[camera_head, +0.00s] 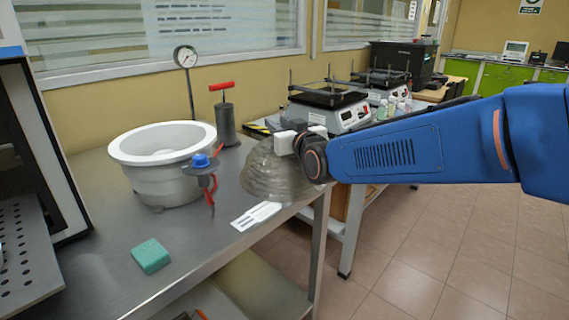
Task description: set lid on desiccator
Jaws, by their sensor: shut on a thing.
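The desiccator base (165,180) is a wide, pale round bowl standing upright and uncovered on the steel bench. The lid (272,178) is a clear, greyish dome to the right of the base, near the bench's right edge. My gripper (287,142) is at the top of the lid and shut on it; the knob and fingertips are mostly hidden by the gripper body. The lid is apart from the base. I cannot tell whether its rim touches the bench.
A green sponge (151,256) and a white paper label (256,215) lie on the front of the steel bench (105,255).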

